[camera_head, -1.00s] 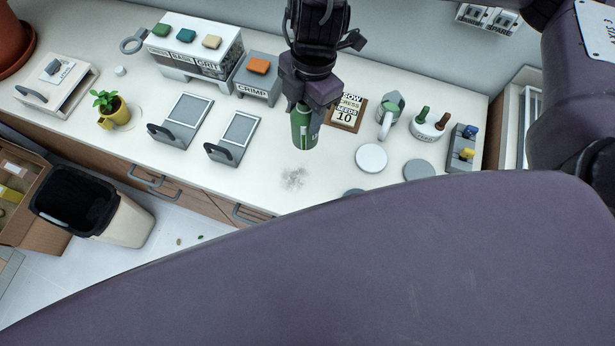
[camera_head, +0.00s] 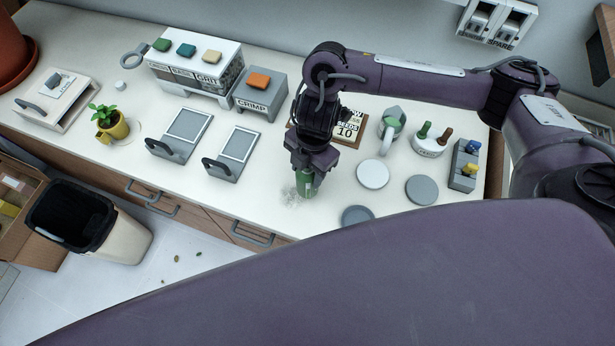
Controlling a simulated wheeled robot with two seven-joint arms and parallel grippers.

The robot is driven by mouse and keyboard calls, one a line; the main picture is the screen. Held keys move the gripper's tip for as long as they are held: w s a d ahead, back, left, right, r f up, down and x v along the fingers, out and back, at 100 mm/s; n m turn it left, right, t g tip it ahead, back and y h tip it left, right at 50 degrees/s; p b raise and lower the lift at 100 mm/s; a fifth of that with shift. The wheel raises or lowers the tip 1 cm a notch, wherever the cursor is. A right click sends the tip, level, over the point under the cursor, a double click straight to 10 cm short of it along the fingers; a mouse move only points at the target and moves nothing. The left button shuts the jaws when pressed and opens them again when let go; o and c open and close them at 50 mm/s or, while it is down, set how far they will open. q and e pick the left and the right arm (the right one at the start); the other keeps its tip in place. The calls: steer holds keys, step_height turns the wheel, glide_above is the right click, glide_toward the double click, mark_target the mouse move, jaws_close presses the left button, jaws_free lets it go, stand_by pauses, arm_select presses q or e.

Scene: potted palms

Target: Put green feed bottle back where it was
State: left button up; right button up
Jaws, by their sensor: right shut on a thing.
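The green feed bottle (camera_head: 305,185) is upright under my right gripper (camera_head: 312,168), which is shut on its upper part. The gripper hides much of the bottle. The bottle is over the front part of the white counter, beside a grey powdery smudge (camera_head: 289,196). I cannot tell whether its base touches the counter. A white round holder (camera_head: 428,149) with a green and a brown bottle top stands to the right. My left gripper is not in view.
A white disc (camera_head: 373,174) and grey discs (camera_head: 421,190) (camera_head: 357,215) lie right of the bottle. A sign board (camera_head: 349,130) and watering can (camera_head: 391,128) stand behind. Two grey framed plates (camera_head: 236,152) (camera_head: 182,135) and a potted plant (camera_head: 112,124) are left.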

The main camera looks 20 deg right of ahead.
mark_target(307, 179)
steer(key=shift+f, duration=2.15)
steer(key=shift+f, duration=0.1)
steer(key=o, duration=1.1)
steer(key=r, duration=0.4)
steer(key=d+r, duration=0.1)
steer(key=r, duration=0.7)
steer(key=shift+w+d+r, duration=0.1)
steer(key=shift+w+d, duration=0.15)
steer(key=shift+w, duration=0.15)
